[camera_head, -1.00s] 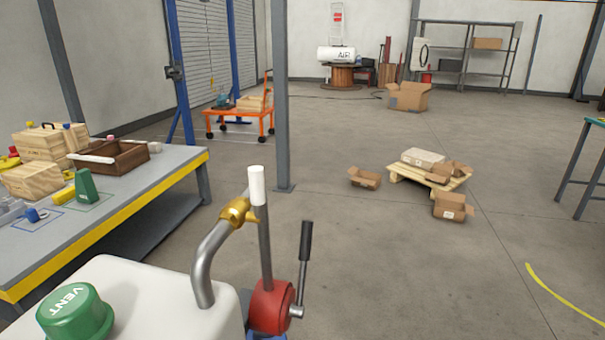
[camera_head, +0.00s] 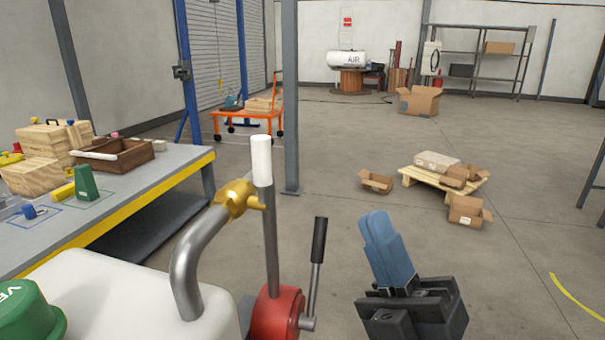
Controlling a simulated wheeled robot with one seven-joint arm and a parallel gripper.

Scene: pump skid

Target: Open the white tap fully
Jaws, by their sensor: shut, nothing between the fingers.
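The white tap's handle (camera_head: 262,160) is a white cylinder standing upright beside a brass valve body (camera_head: 237,198). The brass valve sits at the upper end of a bent grey pipe (camera_head: 190,265). A grey rod (camera_head: 271,240) runs up below the white handle; I cannot tell where the handle joins. My gripper (camera_head: 376,222) is at the lower right, with blue fingers pointing up and pressed together, empty. It is to the right of the tap and lower in the picture, apart from it.
A red pump body (camera_head: 277,315) with a black-gripped lever (camera_head: 319,240) stands between tap and gripper. A white tank (camera_head: 105,290) with a green VENT cap (camera_head: 25,315) is at lower left. A workbench (camera_head: 150,185) is on the left. Open floor lies right.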

